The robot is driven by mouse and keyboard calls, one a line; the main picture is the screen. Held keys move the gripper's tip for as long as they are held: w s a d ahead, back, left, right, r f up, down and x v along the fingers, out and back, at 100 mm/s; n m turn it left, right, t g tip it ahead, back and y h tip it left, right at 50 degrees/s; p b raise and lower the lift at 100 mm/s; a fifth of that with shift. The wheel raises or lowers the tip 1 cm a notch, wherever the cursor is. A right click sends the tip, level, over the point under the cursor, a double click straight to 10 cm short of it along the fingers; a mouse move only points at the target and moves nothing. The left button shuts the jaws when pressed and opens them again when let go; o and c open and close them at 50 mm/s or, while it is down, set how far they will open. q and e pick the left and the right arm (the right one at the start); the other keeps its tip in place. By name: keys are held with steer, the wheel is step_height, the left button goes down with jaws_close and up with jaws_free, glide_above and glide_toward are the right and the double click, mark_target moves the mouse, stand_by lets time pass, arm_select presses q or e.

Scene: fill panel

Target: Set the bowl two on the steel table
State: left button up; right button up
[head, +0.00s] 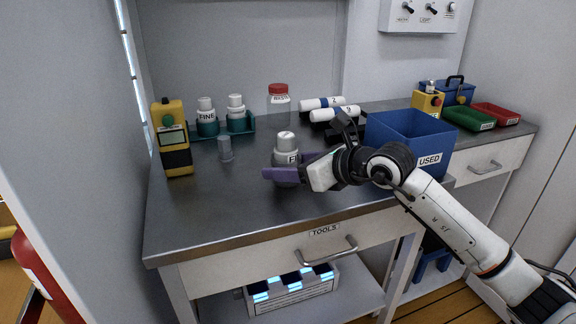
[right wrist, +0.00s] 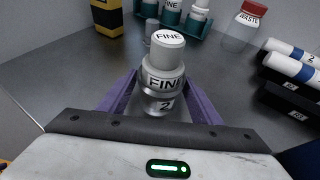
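Bowl two (right wrist: 158,105) is a small steel cup marked "2" in the right wrist view. A grey-white bottle labelled FINE (head: 286,147) rises from it and appears to stand in it. In the head view a finger hides most of the bowl. The bowl looks upright on the steel table (head: 220,205), though its base is hard to see. My right gripper (head: 290,168) has purple fingers, one on each side of the bowl, with a slim gap in the wrist view (right wrist: 160,78). It looks open around the bowl. My left gripper is out of view.
A teal rack (head: 250,124) with FINE bottles, a yellow meter (head: 172,140) and a small grey cylinder (head: 225,148) stand behind left. A WASTE jar (head: 279,101) and white rolls (head: 335,113) are at the back. A blue USED bin (head: 405,140) is right. The front-left tabletop is clear.

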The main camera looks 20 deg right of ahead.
steer(key=shift+o, duration=0.5)
steer(key=shift+r, duration=0.1)
steer(key=shift+s+r, duration=0.1)
steer(key=shift+r, duration=0.05)
steer(key=v, duration=1)
steer(key=shift+s+d, duration=0.3)
steer(key=shift+s+d+r, duration=0.15)
steer(key=shift+s+r, duration=0.1)
steer(key=shift+s, duration=0.2)
